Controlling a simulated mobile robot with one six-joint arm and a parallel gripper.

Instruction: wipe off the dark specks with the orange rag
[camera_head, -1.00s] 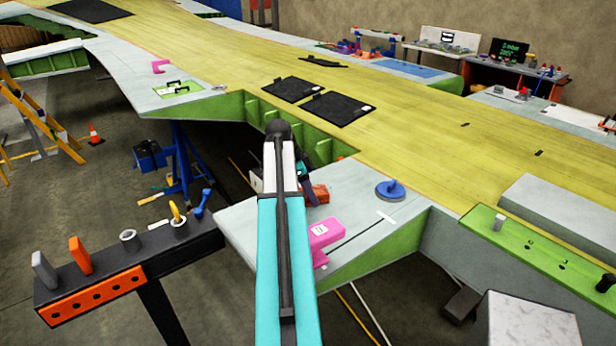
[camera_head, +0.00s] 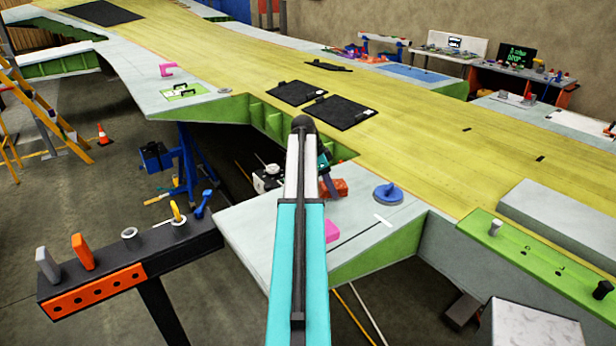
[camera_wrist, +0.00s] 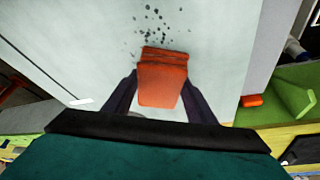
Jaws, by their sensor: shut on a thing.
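The orange rag (camera_wrist: 163,80) is a folded orange-red pad between the two dark fingers of my gripper (camera_wrist: 160,92) in the wrist view. My gripper is shut on it. A cluster of dark specks (camera_wrist: 158,24) lies on the pale grey panel (camera_wrist: 90,40), just beyond the rag's far edge; some specks are close to that edge. I cannot tell whether the rag touches the panel. In the head view the rag (camera_head: 334,187) shows just right of my arm, over the grey panel (camera_head: 255,225). The specks cannot be made out there.
A blue round-based handle (camera_head: 388,193) stands on the panel right of the rag. A pink block (camera_head: 332,231) is partly hidden by my arm. A black tool rail (camera_head: 190,250) is at the left. A green fixture strip (camera_head: 540,262) is at the right.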

